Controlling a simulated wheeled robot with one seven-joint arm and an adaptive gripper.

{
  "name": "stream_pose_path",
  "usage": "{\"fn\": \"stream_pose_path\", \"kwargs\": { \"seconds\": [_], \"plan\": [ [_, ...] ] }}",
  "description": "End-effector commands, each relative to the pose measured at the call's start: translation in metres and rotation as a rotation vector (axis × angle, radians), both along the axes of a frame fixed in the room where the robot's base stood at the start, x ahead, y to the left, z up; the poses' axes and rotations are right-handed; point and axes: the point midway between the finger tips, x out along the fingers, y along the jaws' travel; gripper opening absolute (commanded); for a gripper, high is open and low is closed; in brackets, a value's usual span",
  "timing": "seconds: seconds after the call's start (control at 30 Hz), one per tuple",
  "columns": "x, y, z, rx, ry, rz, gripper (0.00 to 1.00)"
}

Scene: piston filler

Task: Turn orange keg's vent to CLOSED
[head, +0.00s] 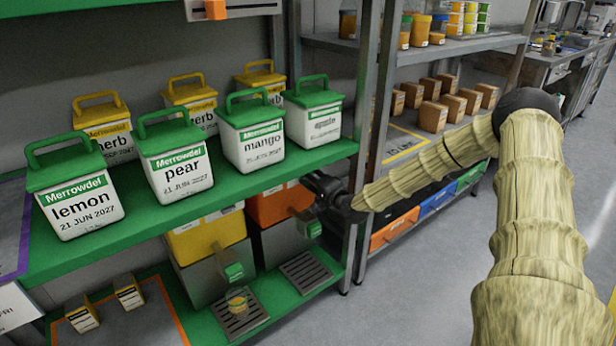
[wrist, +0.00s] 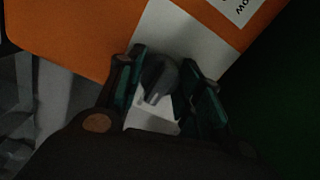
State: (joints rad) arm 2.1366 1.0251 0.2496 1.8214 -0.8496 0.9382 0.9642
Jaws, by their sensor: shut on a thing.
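The orange keg (head: 270,207) stands on the lower level of the green rack, right of a yellow keg (head: 208,236). My gripper (head: 316,193) reaches in at the keg's upper right side, and my arm hides part of it there. In the wrist view, the orange keg (wrist: 75,35) fills the upper left. Its grey vent knob (wrist: 158,78) sits on a pale plate between my two fingers (wrist: 165,90), which are shut on it. The vent's position marks are not readable; only a partial label shows at the top.
A green shelf (head: 190,235) with several labelled tubs is just above the kegs. A rack post (head: 357,150) stands right beside my gripper. Open floor (head: 420,290) lies to the right.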

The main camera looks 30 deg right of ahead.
Motion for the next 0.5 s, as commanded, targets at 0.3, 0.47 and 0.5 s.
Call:
{"fn": "stream_pose_path", "kwargs": {
  "seconds": [0.3,0.47,0.5],
  "plan": [
    [-0.0003,0.0007,0.0004,-0.148,-0.007,0.001,0.12],
    [-0.0002,0.0006,0.0009,-0.284,-0.018,0.001,0.12],
    [-0.0003,0.0002,0.0009,-0.322,-0.021,0.001,0.12]
  ]
}}
